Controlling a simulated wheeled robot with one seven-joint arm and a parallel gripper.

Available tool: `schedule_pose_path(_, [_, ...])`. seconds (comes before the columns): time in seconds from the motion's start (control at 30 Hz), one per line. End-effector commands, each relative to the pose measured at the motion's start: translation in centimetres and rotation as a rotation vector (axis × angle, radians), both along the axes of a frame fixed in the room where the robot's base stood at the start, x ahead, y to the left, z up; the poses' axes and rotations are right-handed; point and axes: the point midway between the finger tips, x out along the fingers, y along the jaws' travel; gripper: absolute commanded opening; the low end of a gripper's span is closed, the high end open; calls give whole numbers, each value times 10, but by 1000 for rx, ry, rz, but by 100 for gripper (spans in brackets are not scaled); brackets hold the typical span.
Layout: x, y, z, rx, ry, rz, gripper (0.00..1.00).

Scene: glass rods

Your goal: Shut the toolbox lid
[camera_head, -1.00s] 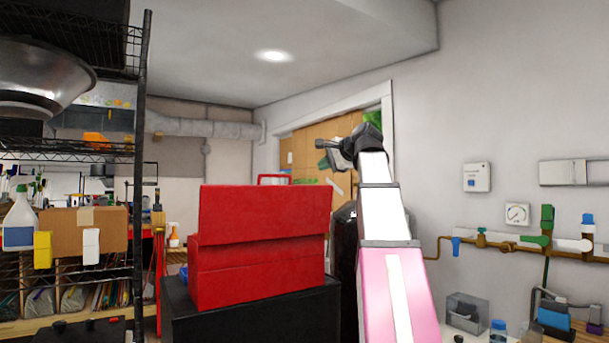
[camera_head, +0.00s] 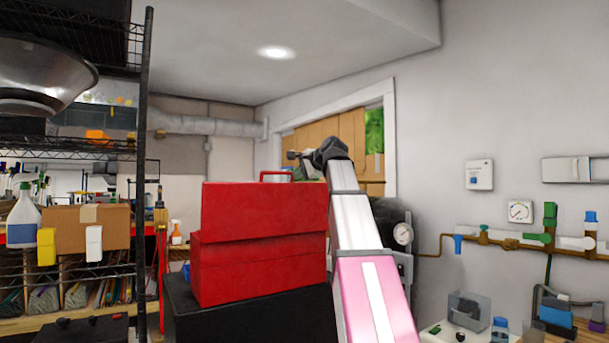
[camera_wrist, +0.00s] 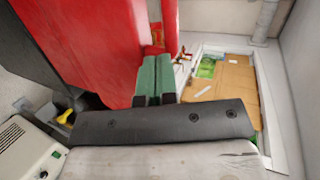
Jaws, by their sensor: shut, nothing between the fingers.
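The red toolbox (camera_head: 258,268) stands on a black stand. Its lid (camera_head: 264,210) shows as a tall red panel above the body, raised, with a red handle (camera_head: 276,174) at its top edge. The hinge and the toolbox's inside are hidden. My gripper (camera_head: 294,155) is behind and above the lid's top right corner, apart from it in the head view. In the wrist view the green fingers (camera_wrist: 155,78) are together and empty, close beside the large red toolbox panel (camera_wrist: 95,45); I cannot tell whether they touch it.
The black stand (camera_head: 250,318) carries the toolbox. A wire shelf (camera_head: 140,120) with a metal bowl (camera_head: 42,75) stands at left. A dark tank with a gauge (camera_head: 403,234) and wall pipes (camera_head: 510,243) are at right. Free air lies above the toolbox.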

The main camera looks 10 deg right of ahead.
Motion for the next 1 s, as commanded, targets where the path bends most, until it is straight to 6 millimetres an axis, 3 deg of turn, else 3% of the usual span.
schedule_pose_path(0.57, [9,3,5,-8,28,0,0])
schedule_pose_path(1.0, [73,22,21,-92,284,2,0])
